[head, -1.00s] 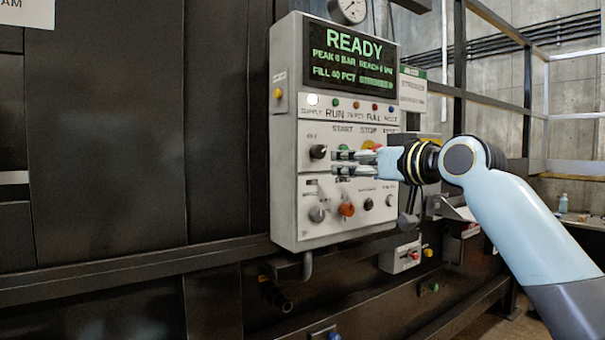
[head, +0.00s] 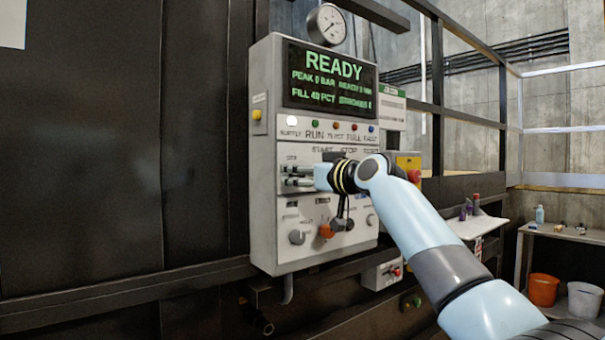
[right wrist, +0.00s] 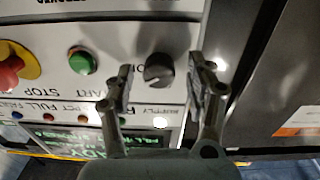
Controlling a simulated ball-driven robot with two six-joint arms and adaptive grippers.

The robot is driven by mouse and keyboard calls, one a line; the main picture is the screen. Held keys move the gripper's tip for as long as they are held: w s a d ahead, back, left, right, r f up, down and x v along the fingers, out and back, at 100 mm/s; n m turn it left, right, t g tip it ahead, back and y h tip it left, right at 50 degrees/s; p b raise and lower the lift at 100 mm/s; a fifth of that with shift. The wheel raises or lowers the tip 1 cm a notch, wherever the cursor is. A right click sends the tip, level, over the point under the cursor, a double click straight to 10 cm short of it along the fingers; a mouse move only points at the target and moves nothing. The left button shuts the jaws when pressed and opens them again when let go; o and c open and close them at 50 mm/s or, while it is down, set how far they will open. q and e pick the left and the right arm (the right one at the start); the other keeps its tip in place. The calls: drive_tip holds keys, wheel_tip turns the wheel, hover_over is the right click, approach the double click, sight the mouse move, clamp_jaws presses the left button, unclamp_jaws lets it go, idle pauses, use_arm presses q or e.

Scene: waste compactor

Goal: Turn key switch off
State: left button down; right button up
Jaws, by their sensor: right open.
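The key switch (right wrist: 158,70) shows in the right wrist view as a dark round knob on the light grey control panel (head: 262,215). In the head view it is hidden behind my right gripper (head: 290,176). My right gripper, also in the right wrist view (right wrist: 162,78), is open, with one finger on each side of the knob. I see a gap between the knob and each finger; whether the fingertips reach its depth I cannot tell. The panel display (head: 328,78) reads READY, and the white supply lamp (head: 292,121) looks lit. My left gripper is not in view.
A green button (right wrist: 82,61) and a red stop button on yellow (right wrist: 12,72) sit beside the knob. Below are an orange knob (head: 326,231) and a grey knob (head: 297,237). A pressure gauge (head: 327,25) tops the panel. A bench (head: 560,231) stands far right.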

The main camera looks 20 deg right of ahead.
drive_tip(key=shift+c, duration=0.5)
clamp_jaws()
drive_tip(key=n+b, duration=0.4)
drive_tip(key=b, duration=0.1)
drive_tip(key=n+b, duration=0.2)
drive_tip(key=b, duration=0.1)
drive_tip(key=shift+f, duration=0.3)
drive_tip(key=n+b, duration=0.2)
drive_tip(key=n, duration=0.1)
drive_tip(key=shift+n+b, duration=0.3)
drive_tip(key=shift+n, duration=0.1)
use_arm(q)
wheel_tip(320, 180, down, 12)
drive_tip(key=b, duration=0.1)
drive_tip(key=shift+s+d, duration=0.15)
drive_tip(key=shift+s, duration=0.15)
use_arm(e)
drive_tip(key=shift+r+n, duration=0.1)
drive_tip(key=shift+n, duration=1)
use_arm(q)
drive_tip(key=shift+b, duration=0.3)
use_arm(e)
drive_tip(key=shift+o, duration=0.5)
unclamp_jaws()
drive_tip(key=shift+r, duration=0.1)
